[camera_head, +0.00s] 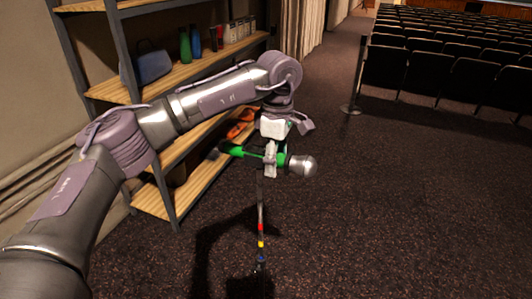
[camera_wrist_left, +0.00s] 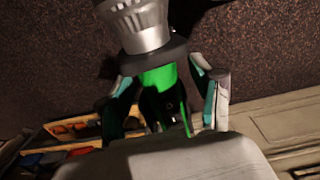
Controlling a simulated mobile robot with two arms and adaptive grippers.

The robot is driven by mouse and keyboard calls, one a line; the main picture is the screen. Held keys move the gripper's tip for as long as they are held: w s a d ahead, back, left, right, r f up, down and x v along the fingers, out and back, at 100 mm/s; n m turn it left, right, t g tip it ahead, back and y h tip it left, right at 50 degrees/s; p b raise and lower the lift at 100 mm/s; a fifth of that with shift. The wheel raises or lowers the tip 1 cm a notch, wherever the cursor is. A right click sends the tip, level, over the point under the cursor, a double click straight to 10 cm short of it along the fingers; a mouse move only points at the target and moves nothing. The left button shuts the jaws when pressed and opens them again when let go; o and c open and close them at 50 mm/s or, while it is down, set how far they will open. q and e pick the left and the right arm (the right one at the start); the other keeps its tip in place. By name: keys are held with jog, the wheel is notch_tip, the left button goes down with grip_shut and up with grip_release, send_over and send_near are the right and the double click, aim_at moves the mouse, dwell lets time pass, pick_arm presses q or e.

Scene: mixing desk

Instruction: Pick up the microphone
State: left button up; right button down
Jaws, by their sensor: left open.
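The microphone (camera_head: 303,166) has a round silver head and a green body. It lies roughly sideways at the top of a thin upright stand (camera_head: 261,215) with coloured bands. My left gripper (camera_head: 270,160) is at the green body, just behind the silver head, and partly hides it. In the left wrist view the microphone's silver head (camera_wrist_left: 145,28) points up the picture. Its green body lies between the two spread fingers of my left gripper (camera_wrist_left: 165,82), and I see gaps beside it. My right gripper does not show.
A metal shelf unit with wooden boards (camera_head: 186,73) stands close behind my arm on the left, holding bottles and a blue case (camera_head: 153,67). Rows of dark seats (camera_head: 450,65) and a barrier post (camera_head: 355,80) are at the back right. The carpet (camera_head: 420,210) at right is clear.

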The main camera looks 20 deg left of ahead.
pick_arm(q)
grip_shut()
jog(key=shift+r, duration=0.1)
dwell(0.4)
